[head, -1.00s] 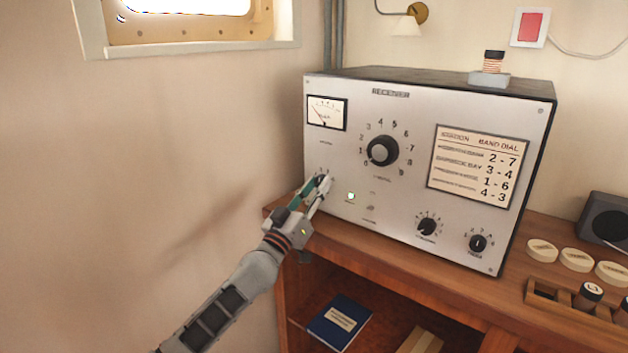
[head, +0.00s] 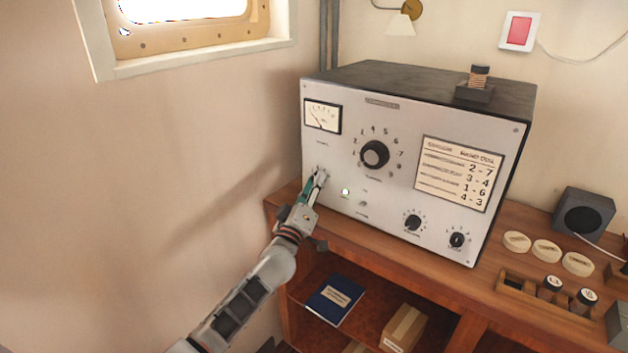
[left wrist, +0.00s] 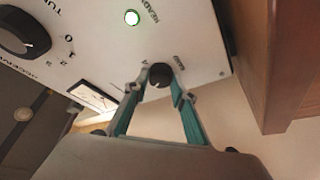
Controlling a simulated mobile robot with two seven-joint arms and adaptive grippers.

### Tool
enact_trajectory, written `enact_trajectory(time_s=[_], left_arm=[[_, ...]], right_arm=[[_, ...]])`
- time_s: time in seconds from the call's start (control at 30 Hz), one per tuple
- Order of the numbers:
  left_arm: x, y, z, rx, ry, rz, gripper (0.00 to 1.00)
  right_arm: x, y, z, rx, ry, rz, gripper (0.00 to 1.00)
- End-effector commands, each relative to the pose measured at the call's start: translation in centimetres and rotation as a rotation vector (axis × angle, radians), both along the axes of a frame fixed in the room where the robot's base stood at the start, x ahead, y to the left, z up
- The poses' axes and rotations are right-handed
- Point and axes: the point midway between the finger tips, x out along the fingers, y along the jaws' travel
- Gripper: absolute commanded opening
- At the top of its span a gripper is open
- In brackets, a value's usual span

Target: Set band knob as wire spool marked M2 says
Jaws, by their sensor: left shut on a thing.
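A small black knob (left wrist: 160,75) sits on the radio's light front panel, with small lettering around it too blurred to read surely. My left gripper (head: 319,177) is at the panel's lower left, its fingertips on either side of this knob and shut on it, as the left wrist view (left wrist: 159,82) shows. In the head view the fingers largely hide the knob. A wire spool (head: 479,76) with copper-coloured winding stands on a dark block on top of the radio (head: 390,190); no marking on it is readable. My right gripper is not in view.
The panel has a large tuning knob (head: 374,154), two smaller knobs, a lit green lamp (head: 345,191) and a station card (head: 459,174). On the wooden desk are pale discs (head: 546,251), a rack (head: 540,304) with dark labelled cylinders and a speaker (head: 583,217). A blue book (head: 334,299) lies below.

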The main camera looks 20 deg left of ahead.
Motion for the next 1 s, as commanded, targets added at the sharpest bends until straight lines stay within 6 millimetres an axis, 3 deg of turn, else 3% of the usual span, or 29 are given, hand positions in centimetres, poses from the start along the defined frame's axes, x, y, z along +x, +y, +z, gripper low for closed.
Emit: enact_trajectory(time_s=[0.33, 0.37, 0.4, 0.77, 1.0], left_arm=[[0.0, 0.0, -0.1, -0.001, 0.001, 0.000, 0.04], [0.0, 0.0, -0.1, -0.001, 0.001, 0.000, 0.33], [0.0, 0.0, -0.1, -0.001, 0.001, 0.000, 0.42], [-0.1, 0.0, -0.1, -0.001, 0.001, 0.000, 0.42], [-2.4, 0.1, -0.8, -0.003, 0.003, -0.001, 0.42]], right_arm=[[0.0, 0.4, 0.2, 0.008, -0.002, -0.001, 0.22], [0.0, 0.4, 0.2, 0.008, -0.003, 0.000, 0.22], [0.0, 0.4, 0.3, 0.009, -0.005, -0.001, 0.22], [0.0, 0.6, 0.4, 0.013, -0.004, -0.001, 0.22], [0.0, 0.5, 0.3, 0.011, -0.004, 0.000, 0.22]])
